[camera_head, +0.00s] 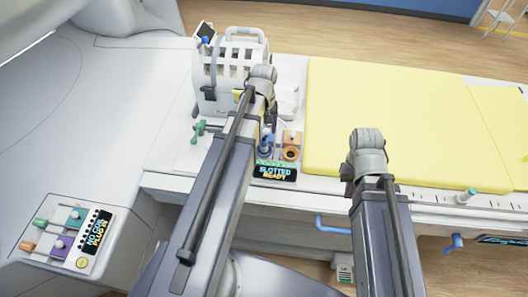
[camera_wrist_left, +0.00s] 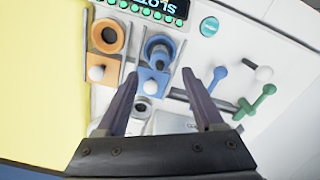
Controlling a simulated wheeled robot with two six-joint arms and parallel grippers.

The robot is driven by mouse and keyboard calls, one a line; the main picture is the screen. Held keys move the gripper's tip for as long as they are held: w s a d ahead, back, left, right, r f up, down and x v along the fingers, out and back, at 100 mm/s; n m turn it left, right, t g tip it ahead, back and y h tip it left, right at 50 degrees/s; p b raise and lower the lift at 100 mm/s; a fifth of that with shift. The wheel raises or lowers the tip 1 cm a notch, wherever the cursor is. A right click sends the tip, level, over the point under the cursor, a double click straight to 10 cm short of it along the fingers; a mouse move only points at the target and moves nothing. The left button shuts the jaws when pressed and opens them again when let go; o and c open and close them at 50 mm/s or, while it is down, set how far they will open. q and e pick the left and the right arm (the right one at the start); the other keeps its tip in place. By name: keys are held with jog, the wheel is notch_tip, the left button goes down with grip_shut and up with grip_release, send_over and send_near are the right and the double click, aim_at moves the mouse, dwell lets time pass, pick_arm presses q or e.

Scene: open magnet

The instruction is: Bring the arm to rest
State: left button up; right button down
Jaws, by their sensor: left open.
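My left gripper (camera_wrist_left: 163,88) is open, with its two dark fingers apart and nothing between the tips. It is above the control panel by the white slotted coil housing (camera_head: 232,70). A blue ring socket (camera_wrist_left: 158,48) and a blue plate with a white ball knob (camera_wrist_left: 153,78) show beyond and between the fingers. I cannot tell whether a finger touches the plate. In the head view the left wrist (camera_head: 262,78) hides the fingers. My right arm's end (camera_head: 367,152) is over the table's near edge; its fingers are hidden.
An orange socket (camera_wrist_left: 107,37) and green handle (camera_wrist_left: 257,103) flank the left gripper. A display (camera_head: 275,172) reads "SLOTTED READY". The yellow pad (camera_head: 390,110) is bare. Another panel (camera_head: 68,235) is at lower left. Blue handles (camera_head: 333,224) stick out below the table.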

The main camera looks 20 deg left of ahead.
pick_arm(q)
jog(key=shift+d, duration=0.1)
jog(key=s+d+f+m+b, duration=0.2)
jog(key=s+d+m, duration=0.3)
jog(key=d, duration=0.5)
jog(key=s+d+f+m+y+b, duration=0.1)
jog(key=s+d+f+m+b, duration=0.1)
jog(key=s+d+m, duration=0.4)
jog(key=d, duration=0.4)
jog(key=shift+s+f, duration=0.15)
jog(key=shift+s, duration=0.2)
jog(key=shift+c, duration=0.2)
